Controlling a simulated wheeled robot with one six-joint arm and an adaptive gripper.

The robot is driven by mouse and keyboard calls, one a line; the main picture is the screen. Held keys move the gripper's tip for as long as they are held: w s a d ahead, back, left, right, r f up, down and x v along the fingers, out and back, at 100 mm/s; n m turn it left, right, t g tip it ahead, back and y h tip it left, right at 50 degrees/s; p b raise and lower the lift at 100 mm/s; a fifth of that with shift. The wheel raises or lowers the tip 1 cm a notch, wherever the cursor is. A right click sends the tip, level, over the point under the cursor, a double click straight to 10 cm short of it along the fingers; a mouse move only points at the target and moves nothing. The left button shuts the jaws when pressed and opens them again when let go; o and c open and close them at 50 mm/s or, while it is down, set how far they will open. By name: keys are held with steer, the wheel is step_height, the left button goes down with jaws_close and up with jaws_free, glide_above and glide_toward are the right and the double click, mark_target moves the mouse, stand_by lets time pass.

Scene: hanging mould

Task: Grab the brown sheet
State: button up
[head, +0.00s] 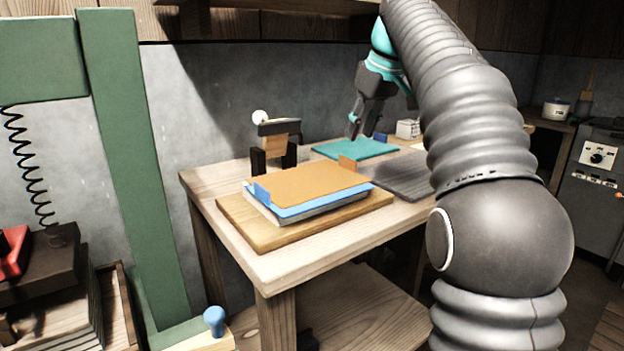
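The brown sheet (305,184) lies flat on top of a stack on the wooden table, with a small tab standing at its back right edge. A blue sheet (290,212) shows under its front edge, above grey layers and a wooden board (262,232). My gripper (360,134) hangs above the teal sheet (355,149), behind and to the right of the brown sheet, and does not touch it. Its dark fingers point down and look apart, with nothing visible between them.
A small dark stand with a wooden block (274,146) is behind the stack. A dark grey slab (405,177) lies to the right, partly hidden by my arm. A white box (408,129) sits further back. A green post (130,160) stands left of the table (285,262).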

steer(key=shift+x, duration=3.6)
steer(key=shift+a, duration=0.2)
jaws_close()
